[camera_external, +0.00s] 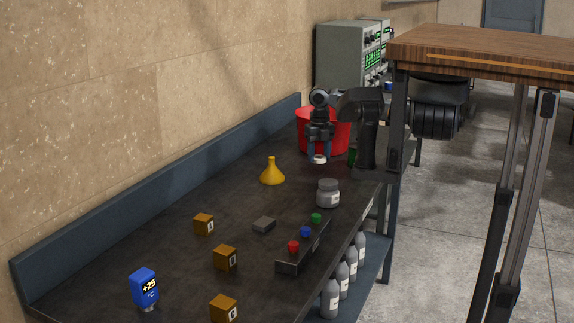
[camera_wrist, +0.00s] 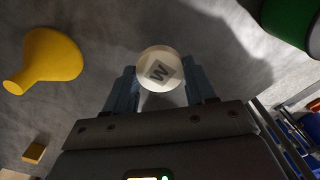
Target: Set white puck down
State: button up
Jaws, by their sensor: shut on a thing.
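The white puck (camera_wrist: 160,69) shows in the wrist view as a round disc with a dark W on a grey square. My gripper (camera_wrist: 161,88) has its two blue-grey fingers on either side of it, shut on it. In the external view my gripper (camera_external: 319,153) points down over the far part of the dark bench (camera_external: 190,260), with the puck (camera_external: 319,159) between its fingertips. I cannot tell whether the puck touches the bench top.
A red bucket (camera_external: 338,132) stands just behind my gripper. A yellow funnel (camera_external: 271,174) is to its left and a grey jar (camera_external: 328,194) is nearer the camera. A green object (camera_wrist: 290,20) is at the wrist view's upper right. Brown blocks (camera_external: 225,258) stand nearer the camera.

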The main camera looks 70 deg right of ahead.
aim_at(313, 176)
jog(key=shift+w+a+f, duration=0.55)
jog(key=shift+w+f, duration=0.15)
jog(key=shift+w, duration=0.1)
jog(key=shift+f, duration=1.9)
jog(key=shift+f, duration=0.15)
jog(key=o, duration=1)
jog(key=shift+o, duration=0.2)
notch_tip(313, 176, up, 12)
jog(key=shift+r, duration=0.2)
